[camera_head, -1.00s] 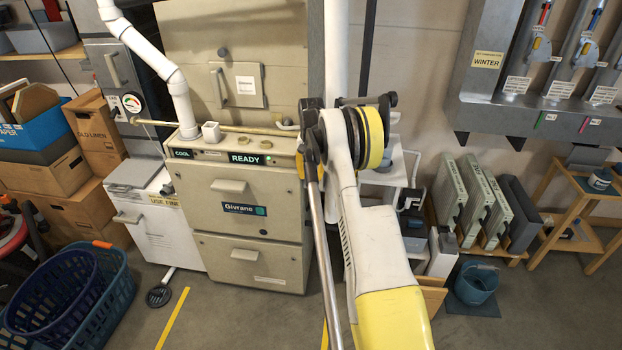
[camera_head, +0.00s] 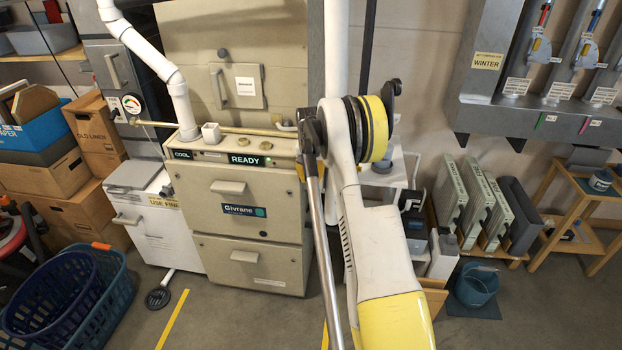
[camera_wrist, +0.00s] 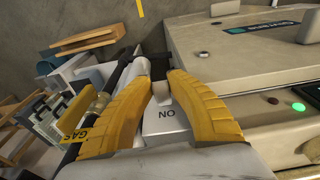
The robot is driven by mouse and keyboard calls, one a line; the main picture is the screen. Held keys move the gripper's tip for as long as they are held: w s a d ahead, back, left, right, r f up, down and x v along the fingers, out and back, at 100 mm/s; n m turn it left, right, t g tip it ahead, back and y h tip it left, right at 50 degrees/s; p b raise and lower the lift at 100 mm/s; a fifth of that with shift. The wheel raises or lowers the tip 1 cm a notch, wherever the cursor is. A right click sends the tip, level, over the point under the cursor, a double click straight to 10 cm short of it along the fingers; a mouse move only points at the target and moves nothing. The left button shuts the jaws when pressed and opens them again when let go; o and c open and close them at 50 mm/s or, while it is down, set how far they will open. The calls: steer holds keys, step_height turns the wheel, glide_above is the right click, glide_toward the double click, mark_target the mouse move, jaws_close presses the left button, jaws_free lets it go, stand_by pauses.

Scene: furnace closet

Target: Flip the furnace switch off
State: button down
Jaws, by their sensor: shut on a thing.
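The furnace (camera_head: 238,243) is a beige cabinet with a "READY" label at the left centre of the head view. Its switch is hidden behind my arm there. In the wrist view, a pale box (camera_wrist: 163,121) carries lettering that reads as an upside-down "ON". A small pale switch lever (camera_wrist: 161,88) stands at this box, between the tips of my yellow gripper fingers (camera_wrist: 164,82). My gripper is shut on this lever. The fingers hide part of it. My gripper is out of sight in the head view.
A green light (camera_wrist: 298,107) glows on the furnace panel in the wrist view. A dark pipe (camera_wrist: 101,103) runs close beside one finger, near a yellow "GAS" tag (camera_wrist: 77,135). Grey-green panels (camera_head: 480,205) stand right of my arm. Blue baskets (camera_head: 75,300) sit on the floor at left.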

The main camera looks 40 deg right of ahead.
steer(key=shift+w+d+f+t+h+b, duration=0.1)
steer(key=shift+f+t+h+b, duration=0.7)
steer(key=shift+t+h+b, duration=0.65)
steer(key=shift+s+a+f+t+h+b, duration=0.1)
steer(key=shift+f+t+h+b, duration=0.9)
steer(key=shift+b, duration=0.7)
steer(key=shift+w+d+f+t+h+b, duration=0.1)
steer(key=shift+f+t+h+b, duration=0.7)
steer(key=shift+h+b, duration=0.75)
steer(key=shift+r+t, duration=0.2)
steer(key=shift+t, duration=0.05)
steer(key=c, duration=1.5)
jaws_free()
steer(key=shift+c, duration=0.2)
steer(key=v, duration=1.2)
